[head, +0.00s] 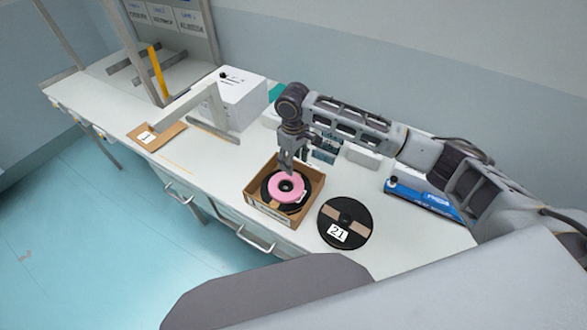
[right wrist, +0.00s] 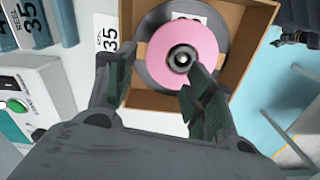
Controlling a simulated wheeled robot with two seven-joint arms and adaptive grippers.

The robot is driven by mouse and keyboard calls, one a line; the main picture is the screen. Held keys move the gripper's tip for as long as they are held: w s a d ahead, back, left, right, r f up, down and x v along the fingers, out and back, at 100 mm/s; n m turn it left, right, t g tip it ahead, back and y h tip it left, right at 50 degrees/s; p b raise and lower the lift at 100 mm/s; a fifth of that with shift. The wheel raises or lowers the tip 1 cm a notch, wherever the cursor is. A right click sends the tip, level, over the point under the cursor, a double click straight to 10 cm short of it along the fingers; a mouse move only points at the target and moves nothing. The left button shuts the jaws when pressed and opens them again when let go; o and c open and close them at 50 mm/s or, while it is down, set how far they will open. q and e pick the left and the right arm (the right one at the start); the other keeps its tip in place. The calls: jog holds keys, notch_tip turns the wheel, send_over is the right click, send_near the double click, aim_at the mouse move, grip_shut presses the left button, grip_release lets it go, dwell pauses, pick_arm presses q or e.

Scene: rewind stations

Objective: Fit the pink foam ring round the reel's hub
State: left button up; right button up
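The pink foam ring (head: 296,195) lies over the dark reel (head: 267,201) in an open cardboard box (head: 309,206). In the right wrist view the ring (right wrist: 205,40) surrounds the reel's round hub (right wrist: 182,58), which shows through its hole. It looks flat, but I cannot tell how far down it sits. My right gripper (head: 287,168) is just above the ring's far side. In the right wrist view its fingers (right wrist: 155,80) are apart with nothing held between them; one fingertip overlaps the ring in the picture. My left gripper is not in view.
A second black reel labelled 21 (head: 357,213) lies right of the box. A white machine (head: 241,98) stands behind left, and a blue and white device (head: 430,199) lies at the right. The bench (head: 215,172) left of the box is mostly clear.

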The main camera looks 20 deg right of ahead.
jog(key=shift+r, duration=2.4)
jog(key=shift+s+a+f, duration=0.1)
